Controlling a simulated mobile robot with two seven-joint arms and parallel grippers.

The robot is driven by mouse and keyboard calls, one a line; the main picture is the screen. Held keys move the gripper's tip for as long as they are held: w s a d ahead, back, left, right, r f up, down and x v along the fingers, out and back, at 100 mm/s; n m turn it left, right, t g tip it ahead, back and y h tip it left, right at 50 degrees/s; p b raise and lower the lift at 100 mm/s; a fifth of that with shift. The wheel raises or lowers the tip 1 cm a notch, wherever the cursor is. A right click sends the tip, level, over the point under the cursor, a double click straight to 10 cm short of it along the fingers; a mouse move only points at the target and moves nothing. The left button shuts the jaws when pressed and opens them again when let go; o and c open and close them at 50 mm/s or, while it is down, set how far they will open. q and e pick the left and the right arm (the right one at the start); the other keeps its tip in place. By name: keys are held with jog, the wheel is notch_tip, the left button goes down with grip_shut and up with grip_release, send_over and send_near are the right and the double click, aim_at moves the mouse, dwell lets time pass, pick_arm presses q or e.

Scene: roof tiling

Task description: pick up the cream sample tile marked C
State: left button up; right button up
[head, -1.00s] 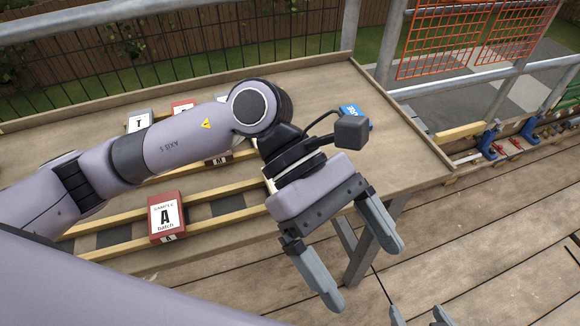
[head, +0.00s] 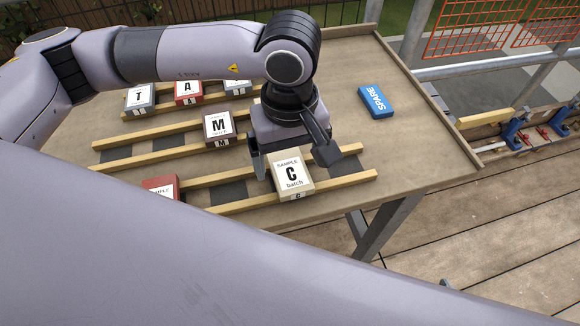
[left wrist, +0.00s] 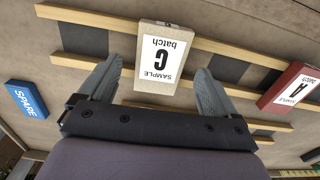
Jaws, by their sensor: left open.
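The cream sample tile marked C (head: 292,176) lies across the front pair of wooden battens, toward their right end. It also shows in the left wrist view (left wrist: 161,58), ahead of and between the two fingers. My left gripper (head: 268,168) is just behind the tile in the head view, pointing down, and its far finger is partly hidden. In the left wrist view the fingers of my left gripper (left wrist: 156,85) are spread wide with nothing held between them. My right gripper does not show clearly.
A red tile A (head: 160,187) lies on the same battens to the left. A brown tile M (head: 219,128) lies on the middle battens. Tiles T (head: 139,97) and red A (head: 188,92) are behind. A blue SPARE block (head: 376,102) lies on the clear right side of the table.

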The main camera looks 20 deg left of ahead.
pick_arm(q)
jog(key=shift+f, duration=0.95)
jog(key=shift+c, duration=0.3)
jog(key=c, duration=1.2)
jog(key=shift+r, duration=0.1)
